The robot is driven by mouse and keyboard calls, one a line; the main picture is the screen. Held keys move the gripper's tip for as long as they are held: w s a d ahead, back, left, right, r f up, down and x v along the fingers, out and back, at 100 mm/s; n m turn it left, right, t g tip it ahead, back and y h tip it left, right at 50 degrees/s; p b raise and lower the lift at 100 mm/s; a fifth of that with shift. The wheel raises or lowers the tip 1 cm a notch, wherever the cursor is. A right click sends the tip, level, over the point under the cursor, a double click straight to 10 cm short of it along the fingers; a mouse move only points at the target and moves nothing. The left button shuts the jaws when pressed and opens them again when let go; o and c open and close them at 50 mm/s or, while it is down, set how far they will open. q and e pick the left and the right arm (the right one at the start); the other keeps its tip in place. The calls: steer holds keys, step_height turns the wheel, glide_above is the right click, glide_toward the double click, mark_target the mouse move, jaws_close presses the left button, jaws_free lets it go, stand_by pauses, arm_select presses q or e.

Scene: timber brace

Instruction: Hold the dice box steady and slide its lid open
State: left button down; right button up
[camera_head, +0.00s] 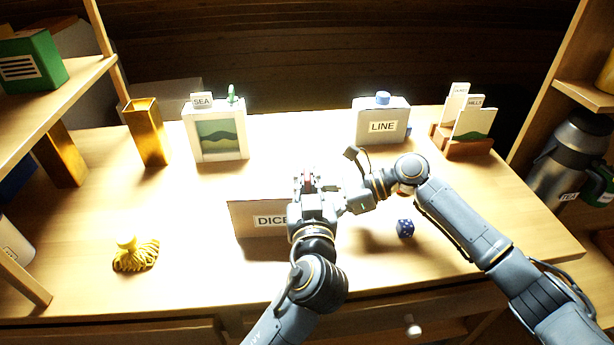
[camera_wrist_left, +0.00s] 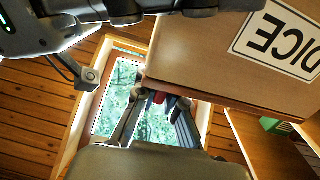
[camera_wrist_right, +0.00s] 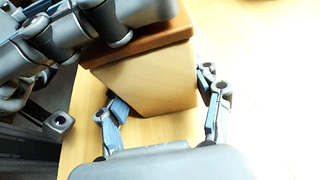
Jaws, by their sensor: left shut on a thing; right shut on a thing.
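The dice box (camera_head: 255,217) stands on the table, a pale wooden box with a DICE label; its right part is hidden behind my arms. Its label shows upside down in the left wrist view (camera_wrist_left: 278,45). The brown lid (camera_wrist_right: 150,42) shows on top in the right wrist view. My left gripper (camera_wrist_left: 158,100) is shut at the lid's edge, with a small red part between its fingertips. My right gripper (camera_wrist_right: 163,110) has a finger on either side of the box's end (camera_wrist_right: 150,80) and is shut on it.
A blue die (camera_head: 405,228) lies right of the box. A yellow tasselled thing (camera_head: 136,254) is at the left front. A gold vase (camera_head: 147,132), SEA box (camera_head: 217,133), LINE box (camera_head: 381,122) and card holder (camera_head: 463,138) stand behind. The left middle of the table is clear.

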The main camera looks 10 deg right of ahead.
mark_target(252, 187)
arm_select(q)
steer(key=a, duration=1)
steer(key=shift+w+a, duration=0.3)
steer(key=c, duration=1.4)
jaws_free()
steer(key=s, duration=1.2)
steer(key=shift+a, duration=0.3)
